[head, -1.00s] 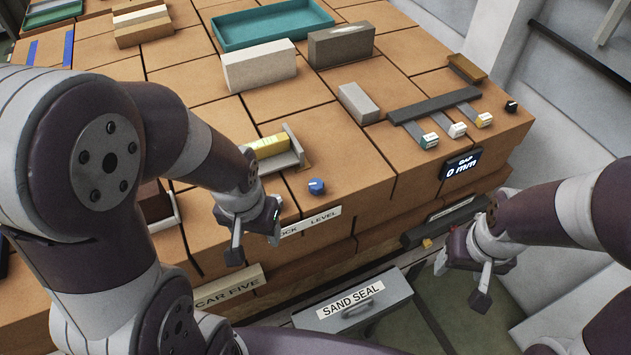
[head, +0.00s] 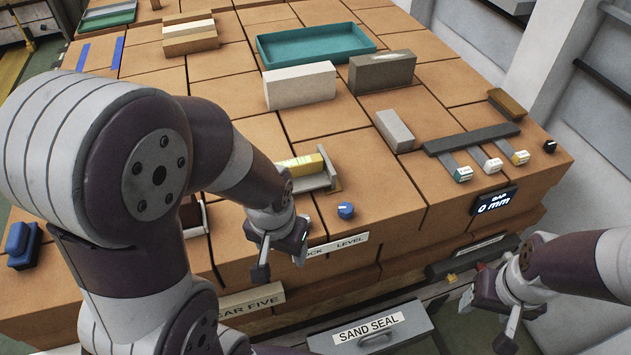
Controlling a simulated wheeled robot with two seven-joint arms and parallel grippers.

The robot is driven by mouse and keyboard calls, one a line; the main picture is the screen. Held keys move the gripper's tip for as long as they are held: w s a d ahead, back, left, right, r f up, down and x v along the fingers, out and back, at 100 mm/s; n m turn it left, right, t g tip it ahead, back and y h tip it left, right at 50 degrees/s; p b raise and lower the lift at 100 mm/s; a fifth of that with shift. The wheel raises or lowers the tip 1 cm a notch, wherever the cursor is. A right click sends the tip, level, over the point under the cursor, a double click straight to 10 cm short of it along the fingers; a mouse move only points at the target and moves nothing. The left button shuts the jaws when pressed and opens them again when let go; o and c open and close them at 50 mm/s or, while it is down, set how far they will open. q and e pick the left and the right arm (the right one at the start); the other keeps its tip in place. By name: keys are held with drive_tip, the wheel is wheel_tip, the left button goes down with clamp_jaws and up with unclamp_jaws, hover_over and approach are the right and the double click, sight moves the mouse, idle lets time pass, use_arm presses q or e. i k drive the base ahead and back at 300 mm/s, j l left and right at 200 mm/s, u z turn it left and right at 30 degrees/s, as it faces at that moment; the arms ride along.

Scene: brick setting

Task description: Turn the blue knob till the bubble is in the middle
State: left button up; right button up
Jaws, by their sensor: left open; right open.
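The blue knob (head: 346,210) stands on the brick-coloured top near its front edge, with a pale mark on its top. The level (head: 305,165), a yellow block in a grey bracket, sits just behind and left of the knob. The bubble is too small to make out. My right gripper (head: 490,318) is open and empty at the lower right, far from the knob.
A teal tray (head: 262,48), a white block (head: 300,88) and a dark grey block (head: 382,74) lie further back. A grey rack with tagged strips (head: 470,138) and a "GAP 0 mm" display (head: 494,202) are at right. A "SAND SEAL" drawer (head: 318,341) is below.

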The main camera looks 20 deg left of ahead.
sight(345, 210)
drive_tip(key=l+u, duration=0.1)
drive_tip(key=l, duration=0.15)
drive_tip(key=k+l, duration=0.15)
drive_tip(key=l, duration=0.15)
drive_tip(key=i+l+u, duration=0.35)
drive_tip(key=l, duration=0.2)
drive_tip(key=i+l+u, duration=0.15)
drive_tip(key=l, duration=0.2)
drive_tip(key=i+l+u, duration=0.15)
drive_tip(key=i+l, duration=0.05)
drive_tip(key=l, duration=0.1)
